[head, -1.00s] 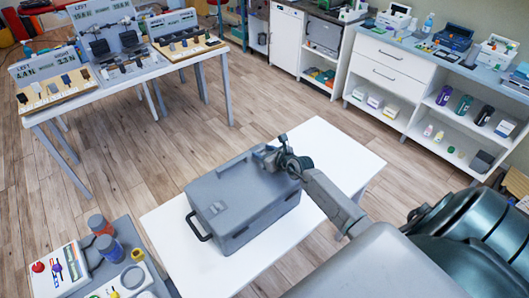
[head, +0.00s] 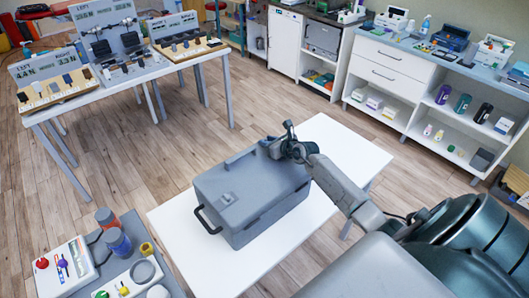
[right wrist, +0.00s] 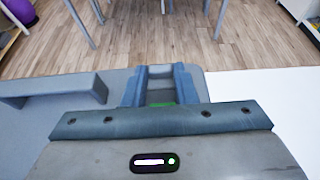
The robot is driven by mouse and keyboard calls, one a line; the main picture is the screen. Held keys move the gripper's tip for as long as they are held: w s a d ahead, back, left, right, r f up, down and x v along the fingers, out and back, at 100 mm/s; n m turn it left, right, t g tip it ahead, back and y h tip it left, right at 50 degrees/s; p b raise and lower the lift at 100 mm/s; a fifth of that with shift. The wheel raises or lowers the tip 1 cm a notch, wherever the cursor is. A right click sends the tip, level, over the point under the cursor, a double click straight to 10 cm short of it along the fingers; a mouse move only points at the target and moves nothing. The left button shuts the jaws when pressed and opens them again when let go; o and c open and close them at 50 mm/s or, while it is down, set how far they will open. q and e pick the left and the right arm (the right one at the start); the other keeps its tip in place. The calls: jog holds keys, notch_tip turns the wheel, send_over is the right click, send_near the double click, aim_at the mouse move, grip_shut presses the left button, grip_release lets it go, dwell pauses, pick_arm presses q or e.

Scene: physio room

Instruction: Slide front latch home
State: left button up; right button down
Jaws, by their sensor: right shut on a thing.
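A grey lidded box (head: 250,195) stands on a white table (head: 190,255). It has a raised bar (head: 240,157) on its lid and a black side handle (head: 207,222); the bar also shows at the left in the right wrist view (right wrist: 60,88). My right gripper (head: 272,145) is at the box's far right corner. In the right wrist view its fingers (right wrist: 160,82) are shut on a small part at the box edge, seemingly the front latch, mostly hidden by the fingers and gripper body. My left gripper is not in view.
A grey table (head: 140,72) with display boards stands at the back left. White cabinets (head: 392,75) line the back right. The white table's right side is clear.

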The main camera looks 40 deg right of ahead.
jog(key=shift+w+r, duration=0.1)
jog(key=shift+w, duration=0.05)
jog(key=shift+d, duration=0.1)
jog(key=c, duration=1.2)
grip_release()
jog(key=shift+d, duration=0.15)
jog(key=shift+o, duration=0.2)
jog(key=shift+s+r, duration=0.1)
jog(key=shift+s, duration=0.55)
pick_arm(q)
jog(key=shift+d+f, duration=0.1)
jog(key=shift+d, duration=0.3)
pick_arm(e)
notch_tip(320, 180, up, 4)
send_over(288, 160)
